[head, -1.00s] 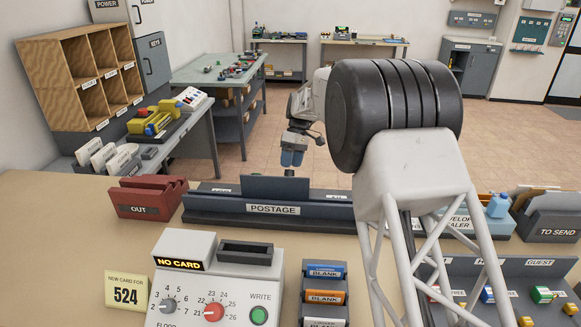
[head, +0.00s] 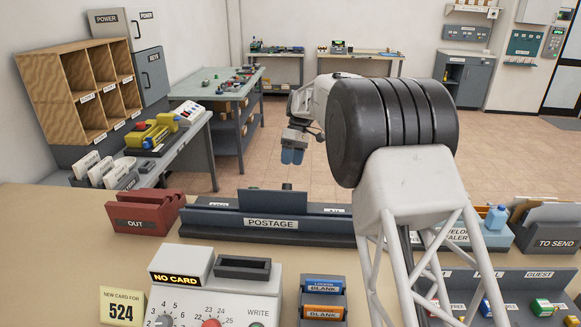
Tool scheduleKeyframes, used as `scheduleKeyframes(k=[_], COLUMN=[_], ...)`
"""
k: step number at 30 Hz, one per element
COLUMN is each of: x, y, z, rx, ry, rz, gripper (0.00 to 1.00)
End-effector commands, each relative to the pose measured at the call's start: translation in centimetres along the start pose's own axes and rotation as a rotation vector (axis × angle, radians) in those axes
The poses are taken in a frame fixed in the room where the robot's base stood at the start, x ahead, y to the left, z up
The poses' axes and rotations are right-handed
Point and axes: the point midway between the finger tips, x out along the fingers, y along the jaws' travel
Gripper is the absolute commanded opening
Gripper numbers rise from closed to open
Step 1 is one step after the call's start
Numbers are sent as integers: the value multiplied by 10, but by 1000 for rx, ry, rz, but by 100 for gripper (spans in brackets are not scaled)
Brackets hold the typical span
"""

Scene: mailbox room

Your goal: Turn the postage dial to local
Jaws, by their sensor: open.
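The postage unit (head: 270,225) is a long dark blue-grey block labelled POSTAGE, lying across the back of the beige desk. A raised plate (head: 273,200) stands at its middle. A small dark knob-like tip shows just above that plate; most of what is behind it is hidden. The dial's markings cannot be read from here.
A red OUT tray (head: 144,213) stands left of the postage unit. A NO CARD machine (head: 215,282) with knobs is in front. A BLANK card rack (head: 322,300) stands beside it. My arm hides the unit's right part. A TO SEND holder (head: 548,232) is at right.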

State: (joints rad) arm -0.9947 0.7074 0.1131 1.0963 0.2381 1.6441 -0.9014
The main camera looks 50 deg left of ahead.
Motion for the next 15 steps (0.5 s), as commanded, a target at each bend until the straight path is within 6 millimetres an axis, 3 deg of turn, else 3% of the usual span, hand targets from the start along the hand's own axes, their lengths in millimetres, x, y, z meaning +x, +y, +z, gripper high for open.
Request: scheduleKeyframes(k=[8, 15], x=[1, 1], y=[0, 0], z=[-2, -4], rx=[163, 465], ry=[-14, -37], rz=[3, 15], gripper=[62, 62])
